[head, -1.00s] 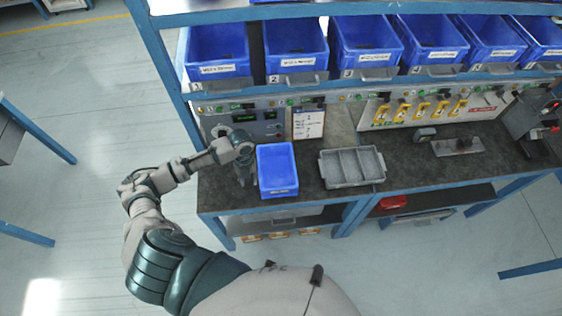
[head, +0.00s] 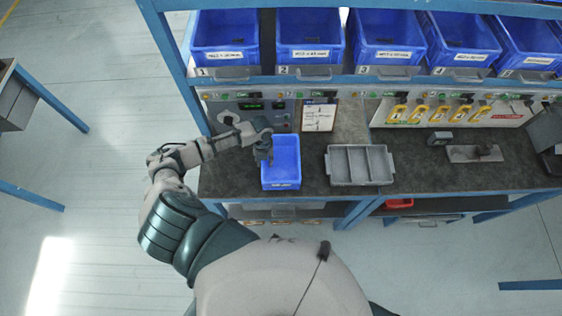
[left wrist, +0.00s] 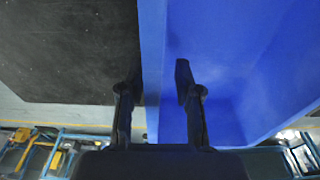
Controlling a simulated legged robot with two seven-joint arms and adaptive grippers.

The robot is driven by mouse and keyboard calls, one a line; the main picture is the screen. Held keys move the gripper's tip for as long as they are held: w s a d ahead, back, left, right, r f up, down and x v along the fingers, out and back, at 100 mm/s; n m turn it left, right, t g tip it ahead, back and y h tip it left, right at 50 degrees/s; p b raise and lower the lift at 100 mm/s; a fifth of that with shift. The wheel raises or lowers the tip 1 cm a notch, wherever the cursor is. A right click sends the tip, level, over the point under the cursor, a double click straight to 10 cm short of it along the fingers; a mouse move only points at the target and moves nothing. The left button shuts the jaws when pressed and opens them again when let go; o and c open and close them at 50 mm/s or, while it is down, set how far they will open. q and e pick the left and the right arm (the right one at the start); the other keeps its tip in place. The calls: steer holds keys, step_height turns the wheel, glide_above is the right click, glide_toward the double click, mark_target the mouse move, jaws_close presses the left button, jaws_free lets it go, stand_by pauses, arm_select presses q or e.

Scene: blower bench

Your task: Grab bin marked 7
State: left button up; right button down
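A blue bin (head: 284,184) stands on the dark bench top. Its front label is too small to read, so I cannot tell whether it is marked 7. My left gripper (head: 263,153) is at the bin's left wall, near the back. In the left wrist view, the fingers of the left gripper (left wrist: 157,85) straddle the wall of the blue bin (left wrist: 152,50). One finger is outside over the dark bench and the other is inside the bin, with gaps visible between fingers and wall. My right gripper is not in view.
A grey divided tray (head: 359,182) stands just right of the bin. A row of numbered blue bins (head: 310,38) sits on the shelf above. A control panel (head: 250,112) and a paper sheet (head: 319,117) are behind the bin. Bench room is clear at right front.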

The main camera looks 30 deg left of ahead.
arm_select(q)
steer(key=shift+a, duration=0.15)
jaws_close()
